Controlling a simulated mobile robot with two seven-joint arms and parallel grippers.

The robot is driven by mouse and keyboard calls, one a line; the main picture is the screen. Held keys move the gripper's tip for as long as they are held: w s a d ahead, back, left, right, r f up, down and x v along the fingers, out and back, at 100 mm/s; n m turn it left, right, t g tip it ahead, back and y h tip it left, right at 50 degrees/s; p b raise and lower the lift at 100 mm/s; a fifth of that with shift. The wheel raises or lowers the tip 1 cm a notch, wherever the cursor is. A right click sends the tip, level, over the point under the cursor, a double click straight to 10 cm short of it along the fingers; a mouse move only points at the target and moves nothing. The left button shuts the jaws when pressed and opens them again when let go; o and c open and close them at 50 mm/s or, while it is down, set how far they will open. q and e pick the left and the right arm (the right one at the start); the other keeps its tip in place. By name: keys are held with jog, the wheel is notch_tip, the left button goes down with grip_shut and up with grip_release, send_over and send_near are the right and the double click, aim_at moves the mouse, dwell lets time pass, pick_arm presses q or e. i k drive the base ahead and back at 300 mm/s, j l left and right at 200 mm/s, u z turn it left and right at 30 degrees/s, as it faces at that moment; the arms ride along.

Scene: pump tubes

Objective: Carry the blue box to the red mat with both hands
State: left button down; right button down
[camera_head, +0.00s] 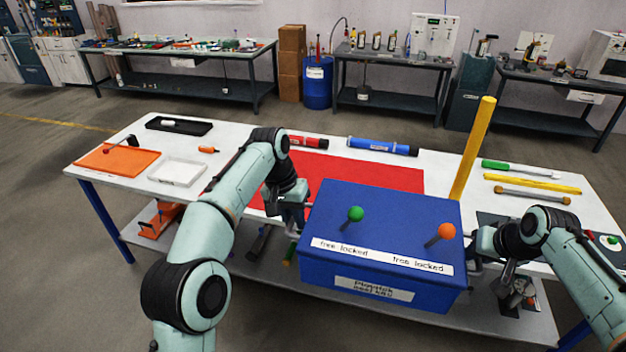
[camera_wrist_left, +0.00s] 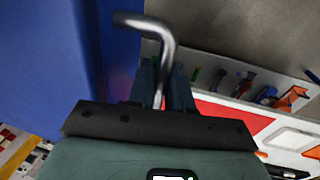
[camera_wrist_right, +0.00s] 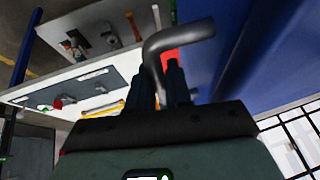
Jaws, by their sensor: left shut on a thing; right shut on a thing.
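The blue box (camera_head: 385,220) has a green knob (camera_head: 355,213), an orange knob (camera_head: 446,231) and white label strips. It is held between my two grippers in front of the red mat (camera_head: 385,178), covering part of it in the head view. My left gripper (camera_head: 297,205) is shut on the metal handle on the box's left side; the bent handle (camera_wrist_left: 158,45) shows between its fingers in the left wrist view. My right gripper (camera_head: 478,262) is shut on the right handle; that handle (camera_wrist_right: 160,55) shows in the right wrist view. The box looks about level.
The white table (camera_head: 130,190) holds an orange tray (camera_head: 105,160), a white tray (camera_head: 177,172), a black tray (camera_head: 180,126), a red tube (camera_head: 308,142) and a blue tube (camera_head: 382,147) behind the mat. A yellow post (camera_head: 473,150) stands right of the mat. Tools lie at the right.

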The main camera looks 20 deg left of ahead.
aim_at(317, 183)
jog(key=i+j, duration=0.45)
jog(key=j, duration=0.3)
jog(key=i+j, duration=0.5)
jog(key=j, duration=0.25)
